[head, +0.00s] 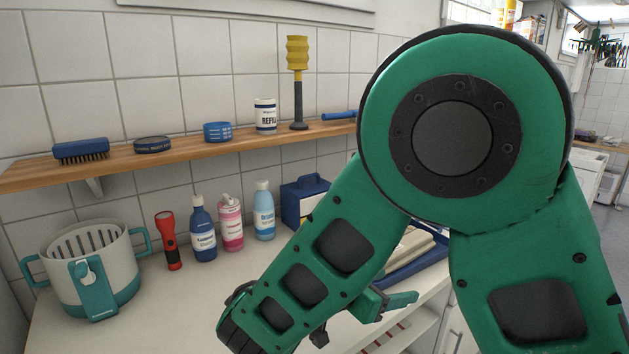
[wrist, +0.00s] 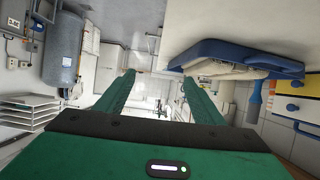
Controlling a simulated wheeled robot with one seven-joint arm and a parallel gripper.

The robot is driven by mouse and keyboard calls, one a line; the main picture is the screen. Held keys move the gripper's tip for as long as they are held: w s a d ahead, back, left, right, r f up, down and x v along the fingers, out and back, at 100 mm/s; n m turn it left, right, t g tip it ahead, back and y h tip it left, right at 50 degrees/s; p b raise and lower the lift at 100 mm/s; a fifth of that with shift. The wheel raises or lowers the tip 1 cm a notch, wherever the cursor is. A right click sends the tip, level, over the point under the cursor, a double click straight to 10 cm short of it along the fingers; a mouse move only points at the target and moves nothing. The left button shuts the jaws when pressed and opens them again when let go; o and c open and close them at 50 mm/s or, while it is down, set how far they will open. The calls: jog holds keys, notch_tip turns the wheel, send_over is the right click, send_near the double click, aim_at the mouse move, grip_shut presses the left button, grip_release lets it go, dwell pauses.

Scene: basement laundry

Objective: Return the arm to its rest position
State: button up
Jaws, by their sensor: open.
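My green arm fills the middle and right of the head view, bent at a large round joint, and hides part of the counter and shelf. My gripper (head: 392,302) shows only partly in the head view, behind the lower arm link and near the counter's front edge. In the wrist view my gripper (wrist: 160,82) has its two green fingers spread wide apart, with nothing between them.
A blue tray (wrist: 205,50) with pale folded cloth lies near the fingers' right side. A basket (head: 120,265), red flashlight (head: 168,242), several bottles (head: 231,225) and a blue box (head: 303,198) stand on the counter. A wooden shelf (head: 185,152) runs above.

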jog(key=s+d+f+g+y, duration=0.1)
jog(key=s+d+g+y, duration=0.2)
jog(key=d, duration=0.7)
jog(key=s+d+g+y, duration=0.1)
jog(key=s+d+g, duration=0.25)
jog(key=d, duration=0.75)
jog(key=s+d+n+y, duration=0.2)
jog(key=s+y, duration=0.1)
jog(key=s, duration=0.6)
jog(key=s+d+n+g+y, duration=0.1)
jog(key=s+y, duration=0.3)
jog(key=s, duration=0.4)
jog(key=shift+s+d+r+n, duration=0.35)
jog(key=shift+d+r+n, duration=0.1)
jog(key=shift+d+n, duration=0.25)
